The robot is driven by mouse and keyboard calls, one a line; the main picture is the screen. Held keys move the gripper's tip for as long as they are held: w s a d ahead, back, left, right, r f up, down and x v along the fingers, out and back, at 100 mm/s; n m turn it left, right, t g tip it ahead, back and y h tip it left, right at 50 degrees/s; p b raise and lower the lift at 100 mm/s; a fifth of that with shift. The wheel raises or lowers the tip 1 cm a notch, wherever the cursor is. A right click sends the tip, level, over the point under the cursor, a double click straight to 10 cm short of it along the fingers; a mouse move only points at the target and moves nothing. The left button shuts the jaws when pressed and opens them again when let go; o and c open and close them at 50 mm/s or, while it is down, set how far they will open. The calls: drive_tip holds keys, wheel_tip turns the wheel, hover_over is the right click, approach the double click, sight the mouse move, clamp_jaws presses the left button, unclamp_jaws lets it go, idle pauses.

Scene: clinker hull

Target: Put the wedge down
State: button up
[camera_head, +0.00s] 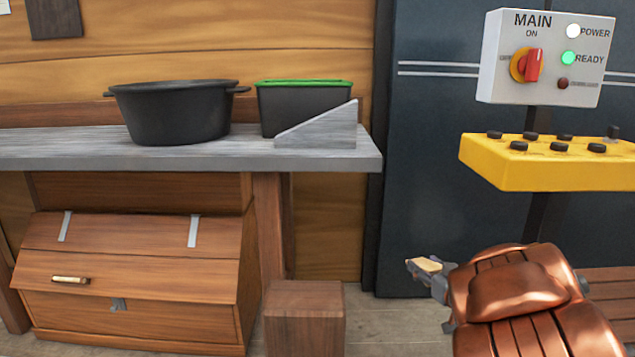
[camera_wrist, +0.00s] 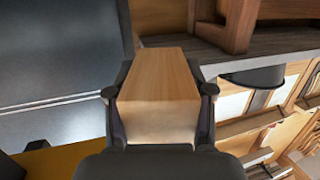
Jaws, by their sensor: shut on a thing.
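The wedge is a light wooden block (camera_wrist: 157,95), seen close up in the wrist view. My gripper (camera_wrist: 158,90) is shut on it, with one dark finger on each side. In the head view my gripper (camera_head: 424,268) is at lower right, pointing left, and a small pale part of the wedge (camera_head: 430,263) shows between the fingers. It is held in the air, in front of the dark cabinet and apart from the bench. The wedge's far end and underside are hidden.
A grey bench top (camera_head: 60,150) carries a black pot (camera_head: 172,112), a black bin with a green rim (camera_head: 300,105) and a grey sloped piece (camera_head: 325,130). A wooden chest (camera_head: 130,270) and brown block (camera_head: 304,318) stand below. A yellow control box (camera_head: 545,165) hangs at right.

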drive_tip(key=a, duration=0.7)
drive_tip(key=w+r+m+h+p, duration=0.1)
drive_tip(key=w+r+p, duration=0.3)
drive_tip(key=r+p, duration=0.8)
drive_tip(key=w+r+m+h+p, duration=0.1)
drive_tip(key=w+r+h+p, duration=0.15)
drive_tip(key=r+p, duration=0.95)
drive_tip(key=w+r+m+h+p, duration=0.1)
drive_tip(key=w+r+p, duration=0.3)
drive_tip(key=r+p, duration=0.8)
drive_tip(key=s+f+m+h+b, duration=0.1)
drive_tip(key=s+m+h, duration=0.2)
drive_tip(key=s, duration=0.7)
drive_tip(key=shift+s+h+b, duration=0.2)
drive_tip(key=shift+h+b, duration=0.2)
drive_tip(key=shift+h, duration=0.25)
